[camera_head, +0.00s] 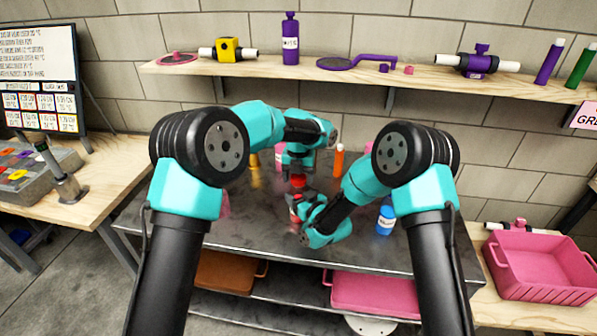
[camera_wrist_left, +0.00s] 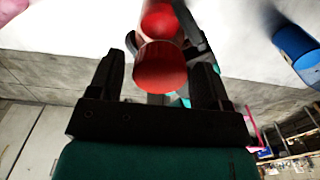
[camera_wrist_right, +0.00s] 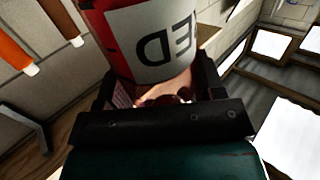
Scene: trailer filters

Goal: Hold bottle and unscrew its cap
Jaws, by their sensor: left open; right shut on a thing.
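A red bottle (camera_wrist_right: 150,45) with a white label fills the upper part of the right wrist view. My right gripper (camera_wrist_right: 160,85) is shut on the bottle's body, and the bottle stands upright between its fingers in the head view (camera_head: 296,200). The red cap (camera_head: 298,181) is on top of the bottle. My left gripper (camera_head: 298,168) is above the bottle, pointing down. In the left wrist view the cap (camera_wrist_left: 160,68) lies between the spread fingers of my left gripper (camera_wrist_left: 158,75), with gaps at its sides. The bottle's lower part is mostly hidden by my right gripper.
A blue bottle (camera_head: 385,220) stands on the dark metal table (camera_head: 370,258) right of my right gripper. An orange bottle (camera_head: 339,160) stands farther back. A wooden shelf (camera_head: 420,78) with purple items is above. A pink crate (camera_head: 540,268) is at the right.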

